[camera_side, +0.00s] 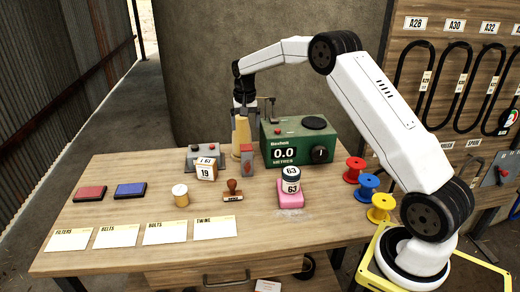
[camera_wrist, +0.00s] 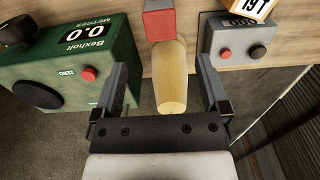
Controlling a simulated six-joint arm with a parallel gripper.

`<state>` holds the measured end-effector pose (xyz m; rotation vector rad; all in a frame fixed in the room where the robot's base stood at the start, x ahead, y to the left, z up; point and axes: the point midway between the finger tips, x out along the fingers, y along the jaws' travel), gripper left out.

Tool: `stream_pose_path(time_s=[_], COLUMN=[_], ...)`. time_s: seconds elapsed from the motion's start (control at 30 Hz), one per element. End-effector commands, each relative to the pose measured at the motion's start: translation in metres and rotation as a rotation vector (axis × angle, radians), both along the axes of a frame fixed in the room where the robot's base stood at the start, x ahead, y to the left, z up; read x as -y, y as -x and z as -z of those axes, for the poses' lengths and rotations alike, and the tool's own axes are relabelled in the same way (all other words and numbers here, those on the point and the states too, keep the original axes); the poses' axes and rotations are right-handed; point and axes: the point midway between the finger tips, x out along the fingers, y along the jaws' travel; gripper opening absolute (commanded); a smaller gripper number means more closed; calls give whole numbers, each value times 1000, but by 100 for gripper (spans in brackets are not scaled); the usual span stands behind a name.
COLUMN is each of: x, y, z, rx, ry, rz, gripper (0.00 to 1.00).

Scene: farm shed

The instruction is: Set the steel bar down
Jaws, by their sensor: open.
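I cannot make out a steel bar in either view. My gripper (camera_side: 243,106) is open at the back of the bench, above and around a pale tan cone (camera_side: 240,132). In the wrist view my gripper (camera_wrist: 163,68) has its two fingers apart, one on each side of the tan cone (camera_wrist: 170,85), with gaps between them and it. A red block (camera_side: 247,160) stands just in front of the cone; it also shows in the wrist view (camera_wrist: 160,22). Nothing is held.
A green metre counter (camera_side: 298,142) reading 0.0 stands close right of the cone. A grey button box (camera_side: 196,160) is close left. A numbered box (camera_side: 206,172), jar (camera_side: 180,196), stamp (camera_side: 233,190) and pink block (camera_side: 291,201) stand forward. The bench's front right is mostly clear.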

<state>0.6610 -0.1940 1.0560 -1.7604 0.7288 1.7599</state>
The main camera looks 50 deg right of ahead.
Motion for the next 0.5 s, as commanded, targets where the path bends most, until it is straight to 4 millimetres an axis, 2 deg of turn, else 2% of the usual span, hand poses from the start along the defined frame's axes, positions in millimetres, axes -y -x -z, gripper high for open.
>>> stream_pose_path(time_s=[0.27, 0.5], x=[-15, -51], y=[7, 30], z=[-3, -6], rx=[11, 43], ry=[4, 16], rz=[-45, -160], gripper=[95, 95])
